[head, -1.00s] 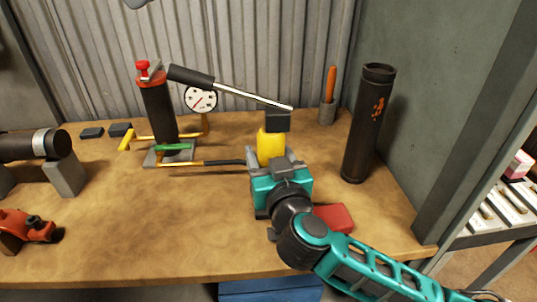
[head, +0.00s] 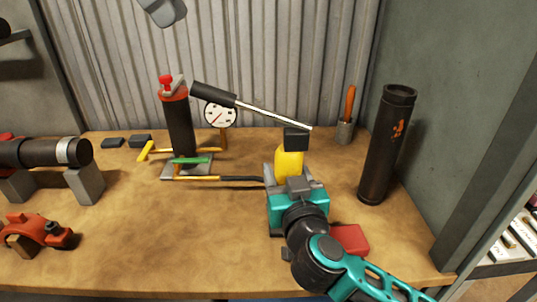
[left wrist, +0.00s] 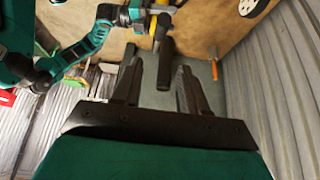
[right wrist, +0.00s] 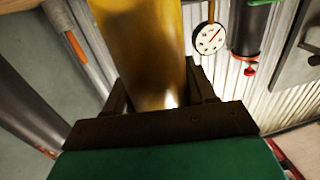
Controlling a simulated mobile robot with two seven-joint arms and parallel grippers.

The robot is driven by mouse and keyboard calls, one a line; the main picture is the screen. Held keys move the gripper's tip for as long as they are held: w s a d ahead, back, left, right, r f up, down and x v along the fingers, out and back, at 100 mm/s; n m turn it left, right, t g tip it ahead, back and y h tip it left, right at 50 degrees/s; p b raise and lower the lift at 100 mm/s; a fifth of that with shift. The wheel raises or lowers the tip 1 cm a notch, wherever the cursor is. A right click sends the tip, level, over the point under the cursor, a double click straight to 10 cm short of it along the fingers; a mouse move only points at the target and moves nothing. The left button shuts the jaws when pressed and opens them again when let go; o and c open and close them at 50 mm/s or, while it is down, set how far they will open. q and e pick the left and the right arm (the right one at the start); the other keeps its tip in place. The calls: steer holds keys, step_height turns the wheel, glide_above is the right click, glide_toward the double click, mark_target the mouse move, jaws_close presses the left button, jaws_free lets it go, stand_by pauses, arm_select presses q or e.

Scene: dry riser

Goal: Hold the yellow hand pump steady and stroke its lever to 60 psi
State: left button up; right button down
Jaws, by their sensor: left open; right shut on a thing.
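The yellow hand pump (head: 289,163) stands upright on the bench with a black head (head: 296,139). Its lever (head: 270,113) slopes up to the left and ends in a black grip (head: 213,94). My right gripper (head: 286,178) is shut around the pump's yellow body, which fills the jaws in the right wrist view (right wrist: 142,50). My left gripper (head: 165,12) is at the top edge of the head view, above the grip and apart from it. In the left wrist view its fingers (left wrist: 158,80) are open, with the black grip (left wrist: 166,65) beyond and between them. The round gauge (head: 221,115) stands behind; its value is too small to read.
A black cylinder with a red top (head: 178,120) stands left of the gauge. A tall black tube (head: 386,145) stands right of the pump. A red block (head: 349,240) lies near my right wrist. A hose (head: 225,179) runs to the pump.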

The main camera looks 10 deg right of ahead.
mark_target(201, 96)
stand_by(0.4)
arm_select(q)
steer(key=shift+d+f+y, duration=0.2)
steer(key=shift+f+y, duration=0.1)
steer(key=shift+f, duration=0.8)
steer(key=c, duration=0.5)
jaws_close()
steer(key=shift+x, duration=3.5)
steer(key=shift+a, duration=0.1)
steer(key=shift+f, duration=2.2)
